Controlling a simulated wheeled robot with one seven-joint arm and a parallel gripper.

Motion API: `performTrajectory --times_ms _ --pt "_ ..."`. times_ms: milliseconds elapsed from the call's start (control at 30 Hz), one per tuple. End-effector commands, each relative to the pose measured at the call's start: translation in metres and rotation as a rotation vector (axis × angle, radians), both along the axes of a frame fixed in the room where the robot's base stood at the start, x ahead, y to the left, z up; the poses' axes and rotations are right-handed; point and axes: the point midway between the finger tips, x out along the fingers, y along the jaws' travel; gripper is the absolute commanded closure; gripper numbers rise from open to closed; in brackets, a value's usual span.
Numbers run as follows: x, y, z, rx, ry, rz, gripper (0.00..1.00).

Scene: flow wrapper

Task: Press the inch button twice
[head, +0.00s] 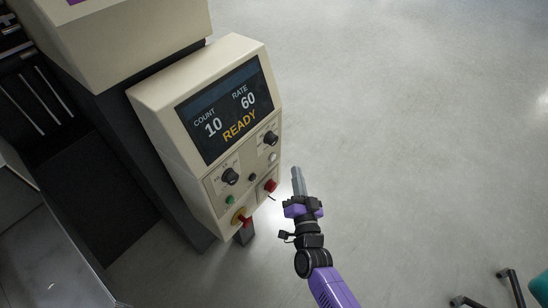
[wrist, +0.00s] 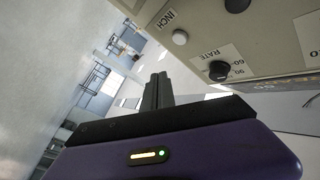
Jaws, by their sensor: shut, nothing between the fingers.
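The inch button (wrist: 180,37) is a small whitish round button beside the INCH label in the wrist view. In the head view it looks to be the pale button (head: 272,157) at the panel's right edge, below a black knob. My gripper (head: 297,178) is shut and empty, to the right of the panel and apart from it. In the wrist view its shut fingers (wrist: 158,90) lie below and left of the button, not touching it. The panel's screen (head: 228,108) reads COUNT 10, RATE 60, READY.
Near the button are the rate knob (wrist: 219,70), a black button (head: 252,177), a red button (head: 270,185), a green button (head: 229,199) and a red-and-yellow switch (head: 240,218). The cream machine body stands behind left. Open floor (head: 420,130) lies to the right.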

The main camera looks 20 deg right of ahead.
Motion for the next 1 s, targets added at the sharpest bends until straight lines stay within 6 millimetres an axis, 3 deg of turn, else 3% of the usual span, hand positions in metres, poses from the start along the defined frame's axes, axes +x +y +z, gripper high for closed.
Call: performTrajectory --times_ms 333,533,833,1000 --pt "0.000 0.004 -0.001 0.000 0.000 0.008 1.00" --pt "-0.015 0.018 -0.009 -0.003 0.013 0.038 1.00" --pt "-0.032 -0.017 -0.003 -0.008 0.005 0.007 1.00" --pt "-0.031 -0.023 0.000 0.000 0.000 0.000 1.00"
